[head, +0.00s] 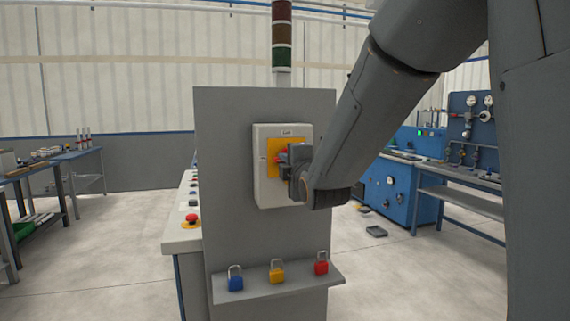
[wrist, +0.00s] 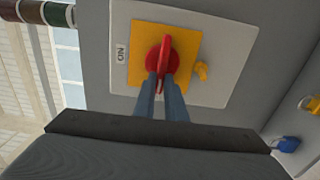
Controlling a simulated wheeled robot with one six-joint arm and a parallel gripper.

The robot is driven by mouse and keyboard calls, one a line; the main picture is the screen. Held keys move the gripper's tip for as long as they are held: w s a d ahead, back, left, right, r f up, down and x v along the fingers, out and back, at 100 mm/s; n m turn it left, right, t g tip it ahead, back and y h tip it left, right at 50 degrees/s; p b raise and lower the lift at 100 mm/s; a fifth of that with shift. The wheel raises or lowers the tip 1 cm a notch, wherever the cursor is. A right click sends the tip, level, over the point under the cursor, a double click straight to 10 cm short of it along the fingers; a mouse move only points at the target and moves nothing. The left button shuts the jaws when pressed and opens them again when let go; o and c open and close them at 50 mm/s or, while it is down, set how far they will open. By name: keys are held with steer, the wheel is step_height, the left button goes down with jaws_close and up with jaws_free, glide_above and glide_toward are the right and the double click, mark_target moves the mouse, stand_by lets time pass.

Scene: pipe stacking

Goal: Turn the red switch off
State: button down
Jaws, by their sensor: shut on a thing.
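The red switch (wrist: 166,55) is a round red knob with a raised grip, on a yellow plate (wrist: 184,48). The plate is on a light grey box (head: 265,190) fixed to a grey upright panel. In the wrist view the grip runs roughly up and down the picture, and a small label (wrist: 122,54) is left of the plate. My gripper (wrist: 164,88) is shut on the red switch, one finger on each side of the grip. In the head view my gripper (head: 290,160) covers most of the switch, and only a bit of red shows.
A shelf (head: 300,285) below the box holds a blue padlock (head: 236,283), a yellow padlock (head: 277,274) and a red padlock (head: 321,265). A console with a red button (head: 192,220) is at the left. A stack light (head: 282,35) rises above the panel.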

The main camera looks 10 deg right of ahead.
steer(key=c, duration=1.8)
jaws_free()
steer(key=shift+s, duration=0.1)
steer(key=shift+s+d+b, duration=0.15)
steer(key=shift+s+b, duration=0.2)
steer(key=shift+s, duration=1.55)
steer(key=shift+s+d+b, duration=0.1)
steer(key=shift+s+b, duration=0.2)
steer(key=shift+s, duration=1.6)
steer(key=s+d+f+m+g+h, duration=0.1)
steer(key=s+f+m+g, duration=0.3)
steer(key=f, duration=0.6)
steer(key=s+f+m+g, duration=0.3)
steer(key=f+m+g, duration=0.15)
steer(key=f, duration=0.45)
steer(key=s+f+m+g, duration=0.3)
steer(key=s+f, duration=0.1)
steer(key=s, duration=0.2)
steer(key=s+f+m+g+p, duration=0.1)
steer(key=s+f+m+g, duration=0.2)
steer(key=s, duration=0.4)
steer(key=s+f+m+g, duration=0.3)
steer(key=s+f+m, duration=0.1)
steer(key=s, duration=0.3)
steer(key=shift+s+d+f+m+g, duration=0.15)
steer(key=shift+f+m+g, duration=0.1)
steer(key=shift+f+m, duration=0.15)
